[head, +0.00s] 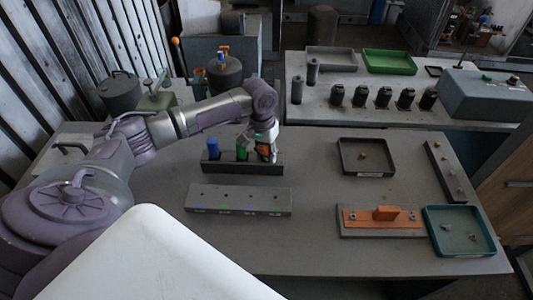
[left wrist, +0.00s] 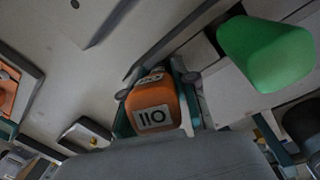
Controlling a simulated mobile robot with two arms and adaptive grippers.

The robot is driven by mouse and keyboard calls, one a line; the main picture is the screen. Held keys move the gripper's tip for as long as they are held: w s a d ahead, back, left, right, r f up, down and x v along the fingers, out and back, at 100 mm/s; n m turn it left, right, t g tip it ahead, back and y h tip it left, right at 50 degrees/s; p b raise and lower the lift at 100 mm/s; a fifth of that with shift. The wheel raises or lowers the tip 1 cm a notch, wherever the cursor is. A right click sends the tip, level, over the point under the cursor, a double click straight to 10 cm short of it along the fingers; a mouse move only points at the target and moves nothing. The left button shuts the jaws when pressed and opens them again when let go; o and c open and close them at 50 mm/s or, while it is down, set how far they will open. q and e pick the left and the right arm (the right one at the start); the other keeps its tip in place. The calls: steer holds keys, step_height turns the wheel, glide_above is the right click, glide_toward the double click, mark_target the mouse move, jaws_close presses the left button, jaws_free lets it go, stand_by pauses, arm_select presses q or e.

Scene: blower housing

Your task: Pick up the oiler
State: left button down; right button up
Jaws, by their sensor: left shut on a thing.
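The oiler is the orange bottle with a white "OIL" label (left wrist: 155,103) in the left wrist view. In the head view only a small orange part of it (head: 264,150) shows behind the fingers. My left gripper (head: 268,152) points down at the right end of the dark rack (head: 243,169). Its fingers (left wrist: 158,85) are shut around the oiler, one on each side. Whether the oiler's base still sits in the rack is hidden. My right gripper is not in view.
A green bottle (head: 242,152) and a blue bottle (head: 213,148) stand in the rack left of the oiler; the green one is close to my gripper. A grey block with holes (head: 240,200) lies in front. Right are a black tray (head: 366,170) and an orange fixture (head: 384,218).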

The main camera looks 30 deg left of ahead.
arm_select(q)
steer(key=shift+r, duration=0.45)
steer(key=r, duration=0.1)
steer(key=r+b, duration=0.1)
steer(key=r, duration=0.1)
steer(key=shift+d+r+b, duration=0.25)
steer(key=shift+d+b, duration=0.05)
steer(key=shift+d, duration=0.1)
steer(key=d+r+b, duration=0.2)
steer(key=d+r, duration=0.4)
steer(key=d, duration=0.5)
steer(key=shift+s+r, duration=0.35)
steer(key=shift+s, duration=0.1)
steer(key=shift+a, duration=0.1)
steer(key=c, duration=1.6)
jaws_free()
steer(key=shift+c, duration=0.2)
jaws_close()
